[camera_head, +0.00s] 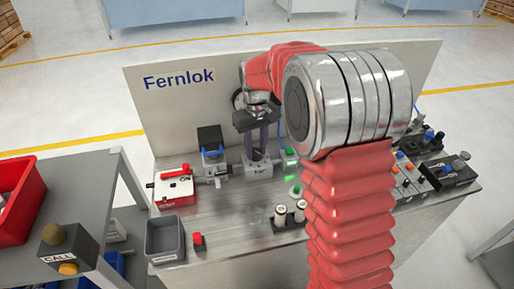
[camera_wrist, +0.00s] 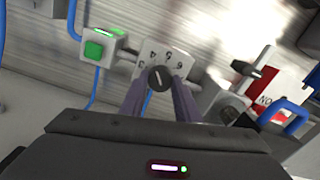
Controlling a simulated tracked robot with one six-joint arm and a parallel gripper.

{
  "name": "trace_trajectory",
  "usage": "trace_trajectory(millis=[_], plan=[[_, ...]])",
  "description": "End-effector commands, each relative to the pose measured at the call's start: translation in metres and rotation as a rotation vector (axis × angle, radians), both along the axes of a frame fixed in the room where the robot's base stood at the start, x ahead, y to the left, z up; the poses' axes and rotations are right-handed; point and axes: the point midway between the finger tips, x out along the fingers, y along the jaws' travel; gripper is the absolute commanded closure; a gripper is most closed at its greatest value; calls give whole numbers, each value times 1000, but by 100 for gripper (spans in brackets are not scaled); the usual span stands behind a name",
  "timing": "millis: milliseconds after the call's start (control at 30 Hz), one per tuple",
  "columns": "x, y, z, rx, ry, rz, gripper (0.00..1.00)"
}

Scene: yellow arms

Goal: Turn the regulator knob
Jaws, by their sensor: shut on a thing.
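The regulator knob (camera_wrist: 160,78) is a small round black knob with a pale pointer line. It sits on a white numbered dial plate (camera_wrist: 176,60) in the wrist view. My gripper (camera_wrist: 160,88) has its two purple-grey fingers at either side of the knob, shut on it. In the head view my gripper (camera_head: 260,150) points down onto the regulator (camera_head: 258,170) on the bench. The knob itself is hidden there by the fingers.
A green-lit button box (camera_wrist: 97,48) stands beside the dial. A red-and-white box (camera_head: 174,187) and a black-topped valve (camera_head: 211,140) stand left of the regulator. A grey bin (camera_head: 165,240) is at the front left. Two white-topped cylinders (camera_head: 290,213) stand in front.

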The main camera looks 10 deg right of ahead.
Motion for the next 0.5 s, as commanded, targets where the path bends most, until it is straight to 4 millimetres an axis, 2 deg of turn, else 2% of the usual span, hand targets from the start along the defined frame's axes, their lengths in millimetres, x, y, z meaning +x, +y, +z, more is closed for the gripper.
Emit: trace_trajectory(millis=[300, 500], plan=[[0, 0, 1, 0, -1, 258, 93], [0, 0, 1, 0, -1, 354, 93]])
